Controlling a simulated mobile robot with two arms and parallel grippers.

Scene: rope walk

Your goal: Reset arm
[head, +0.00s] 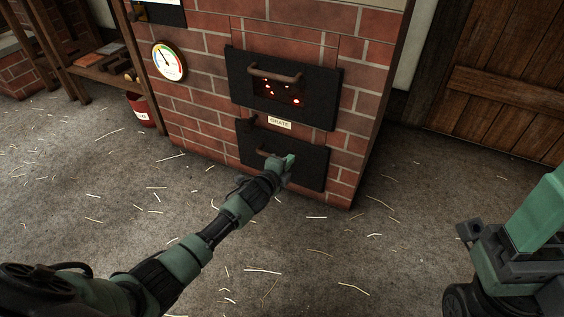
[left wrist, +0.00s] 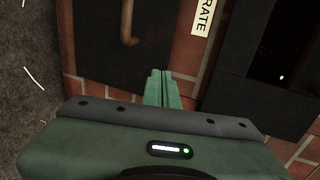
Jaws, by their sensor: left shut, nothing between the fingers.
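My left gripper (head: 288,160) is stretched out in front of the lower black door (head: 311,167) of a brick furnace, near the right end of that door's handle (head: 262,154). In the left wrist view the fingers of my left gripper (left wrist: 163,88) are together with nothing between them. The handle (left wrist: 128,24) is apart from the fingertips there. The lower door looks closed.
The upper black door (head: 323,92) has a glowing window and a handle. A "GRATE" label (head: 279,123) sits between the doors. A gauge (head: 169,61) is on the brick wall. A wooden bench (head: 104,66) and red bucket (head: 141,108) stand left. Straw bits litter the open floor.

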